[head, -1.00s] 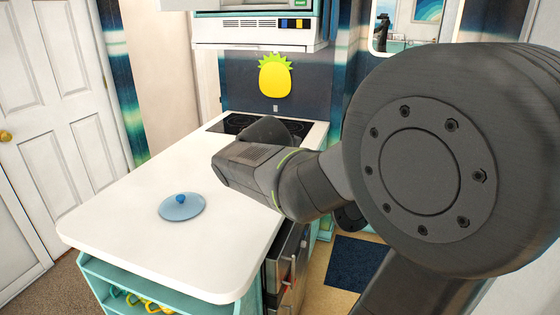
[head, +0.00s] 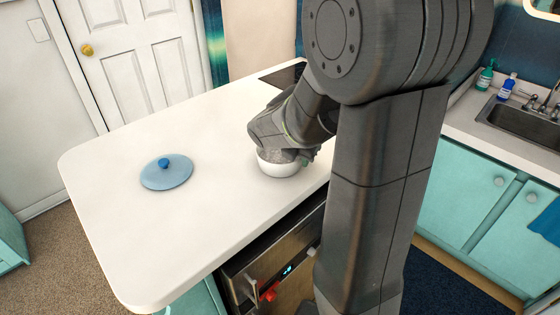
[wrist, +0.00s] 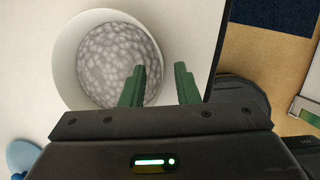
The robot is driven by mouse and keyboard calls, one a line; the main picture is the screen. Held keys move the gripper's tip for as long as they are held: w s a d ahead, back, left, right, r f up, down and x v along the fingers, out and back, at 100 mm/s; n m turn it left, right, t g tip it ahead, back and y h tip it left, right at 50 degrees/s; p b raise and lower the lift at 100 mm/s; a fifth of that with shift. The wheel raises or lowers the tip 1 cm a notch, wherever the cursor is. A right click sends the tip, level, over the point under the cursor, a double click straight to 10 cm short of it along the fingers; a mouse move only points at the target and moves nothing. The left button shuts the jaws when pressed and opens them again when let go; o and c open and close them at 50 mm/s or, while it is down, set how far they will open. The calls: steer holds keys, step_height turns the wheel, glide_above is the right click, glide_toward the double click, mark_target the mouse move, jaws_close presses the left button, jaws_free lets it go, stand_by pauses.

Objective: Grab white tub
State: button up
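The white tub (head: 278,169) stands upright on the white counter, near its right edge. My arm covers part of it in the head view. In the wrist view the tub (wrist: 66,62) is round and open at the top, with a grey speckled inside. My gripper (wrist: 160,68) is open, its two green fingers apart. The left finger overlaps the tub's opening and the right finger is outside its right wall, so the wall lies between them in the picture. I cannot tell how deep the fingers reach. The gripper (head: 312,154) is partly hidden in the head view.
A blue lid (head: 166,173) with a knob lies on the white counter (head: 110,210), left of the tub. A dark cooktop (head: 283,76) is at the counter's far end. An oven (head: 270,265) is below the counter. A sink (head: 530,122) is at the right.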

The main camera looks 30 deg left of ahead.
steer(key=shift+x, duration=0.8)
steer(key=shift+w+f, duration=0.25)
steer(key=shift+f, duration=0.05)
jaws_close()
steer(key=shift+r, duration=0.1)
